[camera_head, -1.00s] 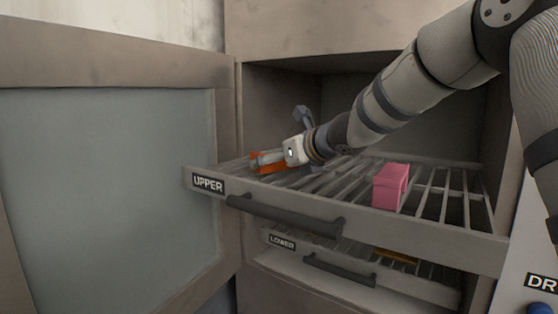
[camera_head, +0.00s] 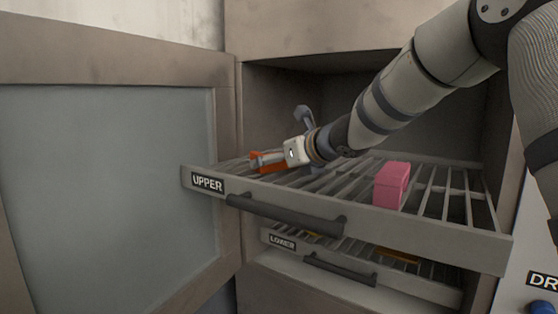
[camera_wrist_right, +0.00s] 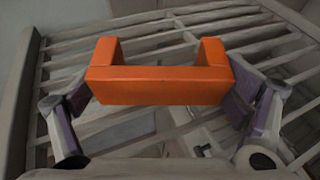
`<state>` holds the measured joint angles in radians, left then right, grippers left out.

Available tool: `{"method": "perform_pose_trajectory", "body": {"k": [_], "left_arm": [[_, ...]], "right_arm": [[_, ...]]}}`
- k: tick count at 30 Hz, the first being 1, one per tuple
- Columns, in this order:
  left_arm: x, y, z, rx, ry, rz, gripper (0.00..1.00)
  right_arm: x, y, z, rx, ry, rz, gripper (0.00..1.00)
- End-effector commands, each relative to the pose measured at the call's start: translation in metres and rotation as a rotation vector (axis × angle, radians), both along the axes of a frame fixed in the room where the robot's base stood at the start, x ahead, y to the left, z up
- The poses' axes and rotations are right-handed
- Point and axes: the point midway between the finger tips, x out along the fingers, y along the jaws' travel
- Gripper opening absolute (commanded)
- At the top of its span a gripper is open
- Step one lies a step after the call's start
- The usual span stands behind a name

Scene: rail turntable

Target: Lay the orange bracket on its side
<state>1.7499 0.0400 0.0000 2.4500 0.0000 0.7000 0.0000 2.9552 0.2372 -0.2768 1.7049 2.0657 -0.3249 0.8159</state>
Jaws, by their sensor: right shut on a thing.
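The orange bracket (camera_wrist_right: 160,85) is a U-shaped piece held between the two fingers of my right gripper (camera_wrist_right: 165,95) in the wrist view. Its long flat face is toward the camera and its two short arms point away, toward the rack bars. In the head view the bracket (camera_head: 268,161) is at the left end of the upper rack, partly hidden by my right gripper (camera_head: 270,160). It is at or just above the bars; I cannot tell if it touches them. My left gripper is not in view.
The upper rack (camera_head: 300,203) is pulled out and carries a pink block (camera_head: 390,186) on its right part. The lower rack (camera_head: 395,286) is below it. An open glass-panelled door (camera_head: 110,180) stands at the left. Bare bars lie between bracket and pink block.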

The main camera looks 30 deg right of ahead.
Motion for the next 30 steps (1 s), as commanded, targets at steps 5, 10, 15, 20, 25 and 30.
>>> {"method": "perform_pose_trajectory", "body": {"k": [5, 10, 15, 20, 25, 30], "left_arm": [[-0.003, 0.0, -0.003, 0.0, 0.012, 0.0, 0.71], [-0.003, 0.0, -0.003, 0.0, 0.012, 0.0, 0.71], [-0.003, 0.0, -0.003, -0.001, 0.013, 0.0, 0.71], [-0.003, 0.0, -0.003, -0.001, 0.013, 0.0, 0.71], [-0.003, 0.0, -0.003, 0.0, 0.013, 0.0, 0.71], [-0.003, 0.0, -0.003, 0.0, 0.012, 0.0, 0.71]], "right_arm": [[-0.001, -0.002, -0.024, 0.014, 0.044, -0.013, 0.53], [-0.001, -0.003, -0.025, 0.014, 0.045, -0.014, 1.0], [-0.001, -0.004, -0.025, 0.014, 0.046, -0.016, 1.0], [-0.002, -0.004, -0.026, 0.015, 0.046, -0.017, 1.0], [-0.004, -0.005, -0.026, 0.009, 0.048, -0.018, 1.0], [-0.02, -0.004, -0.017, -0.004, 0.045, -0.017, 1.0]]}}
